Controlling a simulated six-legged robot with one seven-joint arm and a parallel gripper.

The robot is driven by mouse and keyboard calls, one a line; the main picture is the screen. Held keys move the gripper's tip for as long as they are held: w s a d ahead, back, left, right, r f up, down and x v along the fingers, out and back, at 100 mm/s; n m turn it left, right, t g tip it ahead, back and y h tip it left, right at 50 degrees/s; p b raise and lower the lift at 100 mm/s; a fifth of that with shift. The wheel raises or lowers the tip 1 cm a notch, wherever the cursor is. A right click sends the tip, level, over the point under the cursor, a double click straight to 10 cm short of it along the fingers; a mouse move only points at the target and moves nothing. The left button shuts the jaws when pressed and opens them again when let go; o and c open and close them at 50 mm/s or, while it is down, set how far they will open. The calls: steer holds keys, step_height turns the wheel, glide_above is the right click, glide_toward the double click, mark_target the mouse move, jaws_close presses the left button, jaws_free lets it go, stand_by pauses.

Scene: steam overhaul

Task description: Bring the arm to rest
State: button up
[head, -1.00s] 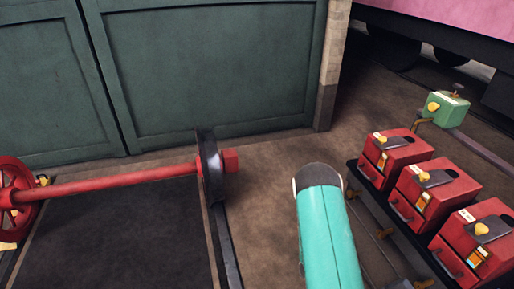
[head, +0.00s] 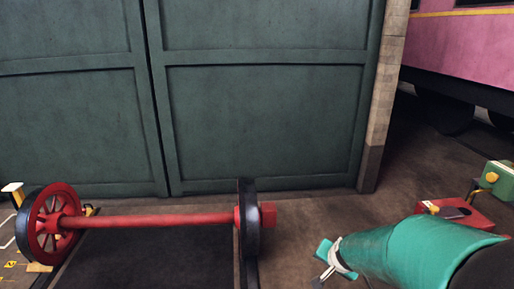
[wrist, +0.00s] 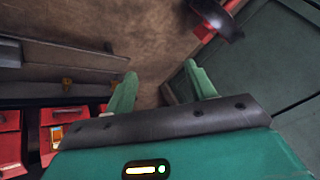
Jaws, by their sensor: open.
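My gripper shows in the wrist view (wrist: 163,88) with its two pale green fingers spread apart and nothing between them. Brown floor lies beyond the fingertips. In the head view my teal arm reaches in from the lower right, and the small gripper end (head: 322,274) hangs low over the floor, right of the wheelset; its fingers are hard to make out there. The arm hides most of what stands behind it at the lower right.
A red wheelset (head: 150,220) stands on rails before the green doors (head: 265,120). A red box (head: 462,211) and a green box (head: 497,180) show behind my arm. Red boxes (wrist: 9,140) stand left in the wrist view. A pink carriage (head: 462,50) is at the right.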

steer(key=s+a+r+n, duration=0.2)
steer(key=s+r, duration=0.5)
steer(key=s, duration=0.4)
steer(key=s+a+r+n+g, duration=0.1)
steer(key=s+r+n, duration=0.4)
steer(key=s, duration=0.6)
step_height(320, 180, up, 3)
steer(key=shift+s+a+f, duration=0.15)
steer(key=shift+s+a, duration=0.05)
steer(key=shift+a, duration=0.5)
steer(key=c, duration=0.4)
steer(key=shift+d, duration=0.1)
steer(key=shift+d, duration=0.1)
